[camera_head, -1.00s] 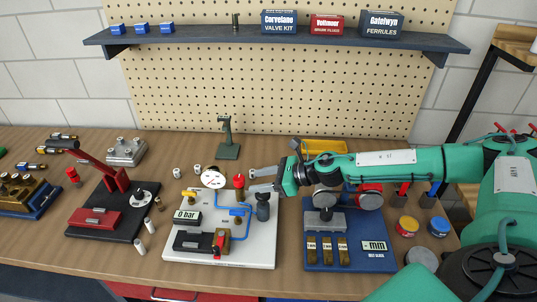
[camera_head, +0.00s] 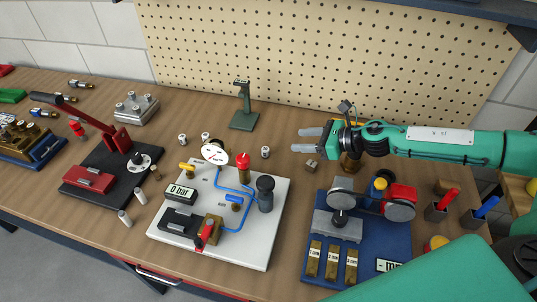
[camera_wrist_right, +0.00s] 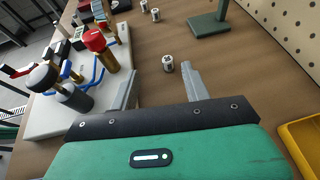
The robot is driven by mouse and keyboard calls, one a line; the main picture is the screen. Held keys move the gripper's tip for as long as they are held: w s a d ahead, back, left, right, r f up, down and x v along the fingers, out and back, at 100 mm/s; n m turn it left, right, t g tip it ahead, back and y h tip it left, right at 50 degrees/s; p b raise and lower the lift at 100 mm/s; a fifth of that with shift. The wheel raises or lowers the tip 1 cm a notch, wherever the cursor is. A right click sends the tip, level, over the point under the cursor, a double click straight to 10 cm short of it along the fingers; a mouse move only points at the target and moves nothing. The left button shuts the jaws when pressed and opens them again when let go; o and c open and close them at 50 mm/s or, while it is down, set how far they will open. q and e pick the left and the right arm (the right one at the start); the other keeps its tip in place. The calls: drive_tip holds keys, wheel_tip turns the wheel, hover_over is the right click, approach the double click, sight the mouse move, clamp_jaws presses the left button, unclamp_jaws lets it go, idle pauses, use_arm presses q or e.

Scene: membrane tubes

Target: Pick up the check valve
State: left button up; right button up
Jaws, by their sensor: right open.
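A small silver cylinder with dark markings (camera_head: 265,152) stands on the wooden table behind the white pressure board; it looks like a check valve, though I cannot read its markings. It also shows in the right wrist view (camera_wrist_right: 168,63), just beyond and between my fingertips. Two similar cylinders (camera_head: 182,139) (camera_head: 205,137) stand farther left. My right gripper (camera_head: 301,140) is open and empty, to the right of the nearest cylinder and apart from it. Its two fingers also show in the right wrist view (camera_wrist_right: 160,74). My left gripper is not in view.
The white board (camera_head: 255,253) carries a gauge (camera_head: 215,153), a red-capped fitting (camera_head: 243,161) and a dark cylinder (camera_head: 265,194). A green stand (camera_head: 243,120) is behind. A blue measuring board (camera_head: 330,278) lies at the right. A yellow bin (camera_wrist_right: 305,140) is near my gripper.

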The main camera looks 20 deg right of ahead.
drive_tip(key=b, duration=0.3)
approach(268, 150)
drive_tip(key=v, duration=0.2)
drive_tip(key=shift+s+d+r, duration=0.1)
drive_tip(key=shift+d+r, duration=0.15)
drive_tip(key=shift+r, duration=0.1)
drive_tip(key=shift+f+b, duration=0.5)
drive_tip(key=shift+b, duration=0.1)
drive_tip(key=shift+w+a, duration=0.2)
drive_tip(key=shift+a, duration=0.2)
drive_tip(key=p+x, duration=0.1)
drive_tip(key=x, duration=1.1)
drive_tip(key=shift+d+f+p, duration=0.15)
drive_tip(key=shift+p, duration=0.2)
drive_tip(key=shift+w+a+f, duration=0.25)
drive_tip(key=shift+w+a, duration=0.1)
drive_tip(key=shift+a, duration=0.05)
drive_tip(key=shift+c, duration=0.2)
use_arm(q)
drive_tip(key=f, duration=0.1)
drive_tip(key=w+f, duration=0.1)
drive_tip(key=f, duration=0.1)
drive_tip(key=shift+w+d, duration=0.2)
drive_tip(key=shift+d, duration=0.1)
use_arm(e)
clamp_jaws()
